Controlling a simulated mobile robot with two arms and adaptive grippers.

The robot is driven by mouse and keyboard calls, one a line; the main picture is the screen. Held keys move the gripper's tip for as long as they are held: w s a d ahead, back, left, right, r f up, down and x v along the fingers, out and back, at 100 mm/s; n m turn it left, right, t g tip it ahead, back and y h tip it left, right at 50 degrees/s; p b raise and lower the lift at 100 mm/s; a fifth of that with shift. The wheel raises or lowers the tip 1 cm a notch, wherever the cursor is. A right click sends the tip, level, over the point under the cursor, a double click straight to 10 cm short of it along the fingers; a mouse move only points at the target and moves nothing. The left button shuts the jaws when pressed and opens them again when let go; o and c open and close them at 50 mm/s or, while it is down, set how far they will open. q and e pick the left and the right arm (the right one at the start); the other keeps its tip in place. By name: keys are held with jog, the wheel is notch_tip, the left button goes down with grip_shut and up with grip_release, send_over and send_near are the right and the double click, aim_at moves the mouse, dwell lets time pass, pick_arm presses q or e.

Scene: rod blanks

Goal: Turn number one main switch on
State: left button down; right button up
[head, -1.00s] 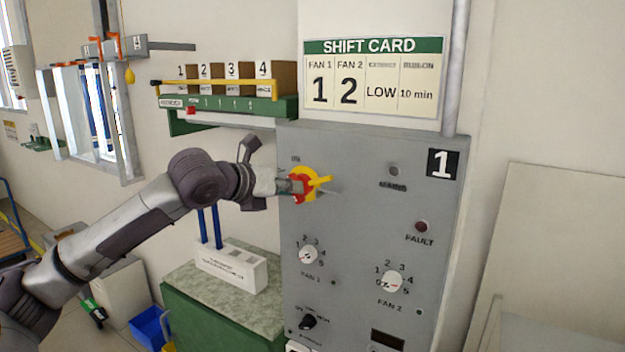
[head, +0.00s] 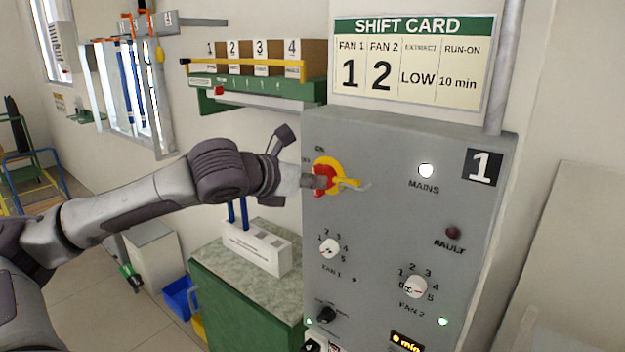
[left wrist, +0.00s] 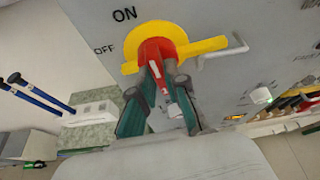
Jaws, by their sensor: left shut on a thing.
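The number one main switch (head: 322,182) is a red handle on a yellow plate, high on the left of the grey panel (head: 385,215) marked 1. In the left wrist view the red handle (left wrist: 154,52) sits below the ON label, with OFF to its left. My left gripper (head: 312,181) is shut on the red handle; its two fingers (left wrist: 160,82) lie on either side of it. The fingers partly hide the handle. The MAINS lamp (head: 426,170) glows white. My right gripper is in neither view.
Below the switch are the fan 1 knob (head: 329,249), the fan 2 knob (head: 415,287) and a lit display (head: 406,342) reading 0 min. The FAULT lamp (head: 453,233) is dark. A green bench (head: 240,305) stands left of the panel, under my arm.

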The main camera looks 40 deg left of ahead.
pick_arm(q)
jog(key=c, duration=1.2)
grip_release()
jog(key=v, duration=1.2)
jog(key=shift+d, duration=0.1)
